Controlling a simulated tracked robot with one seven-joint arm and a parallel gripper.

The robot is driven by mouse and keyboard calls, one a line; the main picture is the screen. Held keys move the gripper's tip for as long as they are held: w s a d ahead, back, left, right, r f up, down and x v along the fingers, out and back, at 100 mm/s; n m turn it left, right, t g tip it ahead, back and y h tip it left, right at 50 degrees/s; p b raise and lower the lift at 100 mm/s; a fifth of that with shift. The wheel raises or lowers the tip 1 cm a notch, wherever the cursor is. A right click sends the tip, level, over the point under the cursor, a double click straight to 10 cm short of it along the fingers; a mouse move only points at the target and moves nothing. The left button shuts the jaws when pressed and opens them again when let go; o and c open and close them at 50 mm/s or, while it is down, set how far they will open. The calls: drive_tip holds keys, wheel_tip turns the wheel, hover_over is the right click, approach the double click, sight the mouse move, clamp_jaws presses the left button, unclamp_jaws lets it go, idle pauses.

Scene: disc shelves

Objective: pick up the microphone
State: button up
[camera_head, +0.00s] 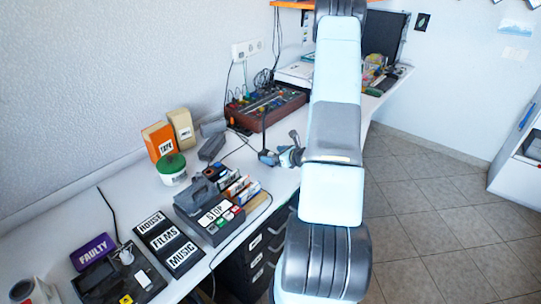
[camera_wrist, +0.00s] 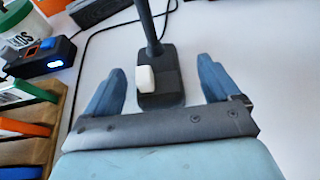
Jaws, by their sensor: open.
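The microphone's dark stand base (camera_wrist: 160,92) with a white button and an upright dark stem (camera_wrist: 150,25) lies between and ahead of my gripper's two blue fingers (camera_wrist: 162,62) in the wrist view. The fingers are apart and open, with visible gaps to the base on both sides. The stem runs out of the top of that view, so the microphone's head is hidden there. In the head view the microphone (camera_head: 267,157) stands on the white desk, just left of my gripper (camera_head: 287,156), which is partly hidden by my arm.
A dark mixer box (camera_head: 268,109) stands behind the microphone. A STOP-labelled black device (camera_head: 212,212) and colourful cartridges (camera_head: 238,190) are to its front left. A white tub (camera_head: 172,170) stands further left. A black cable crosses the desk near the base.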

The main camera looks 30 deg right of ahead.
sight(267, 154)
drive_tip(key=x, duration=0.4)
drive_tip(key=shift+a, duration=0.2)
drive_tip(key=shift+c, duration=0.4)
drive_tip(key=c, duration=1.2)
drive_tip(key=shift+r, duration=0.15)
